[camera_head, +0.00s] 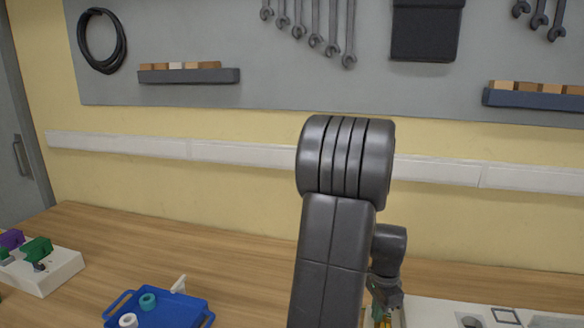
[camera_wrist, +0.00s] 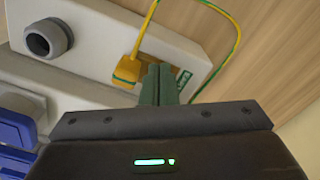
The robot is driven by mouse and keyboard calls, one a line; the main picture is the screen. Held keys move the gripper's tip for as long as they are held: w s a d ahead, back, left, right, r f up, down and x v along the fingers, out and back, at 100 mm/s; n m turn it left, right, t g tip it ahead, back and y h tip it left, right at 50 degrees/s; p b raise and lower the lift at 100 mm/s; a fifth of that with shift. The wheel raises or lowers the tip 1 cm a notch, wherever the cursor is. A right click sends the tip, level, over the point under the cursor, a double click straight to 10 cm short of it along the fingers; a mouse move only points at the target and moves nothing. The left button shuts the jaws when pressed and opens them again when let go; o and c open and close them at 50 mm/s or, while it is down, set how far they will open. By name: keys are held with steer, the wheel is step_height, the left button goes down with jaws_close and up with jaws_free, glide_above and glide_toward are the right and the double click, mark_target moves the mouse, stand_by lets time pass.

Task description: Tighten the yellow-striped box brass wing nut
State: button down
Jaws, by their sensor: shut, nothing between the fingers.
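No brass wing nut shows in either view, and I cannot make out a yellow stripe on any box. In the wrist view my gripper (camera_wrist: 160,70) has its dark green fingers together over a pale box (camera_wrist: 90,30). A yellow connector (camera_wrist: 127,70) with a yellow-green cable (camera_wrist: 146,20) sits on this box just left of the fingertips. A green label (camera_wrist: 184,80) shows just right of them. The fingers hide what lies directly behind them. In the head view my arm hides most of the gripper, beside a pale box (camera_head: 425,312) at the bottom right.
The pale box carries a dark grey round fitting (camera_wrist: 48,38). In the head view a blue tray (camera_head: 178,308) with small ring parts stands on the wooden bench (camera_head: 240,262). A white block (camera_head: 55,275) with green and purple parts is at the left. Bare bench lies between them.

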steer(key=shift+a, duration=0.45)
step_height(320, 180, up, 6)
steer(key=p, duration=0.4)
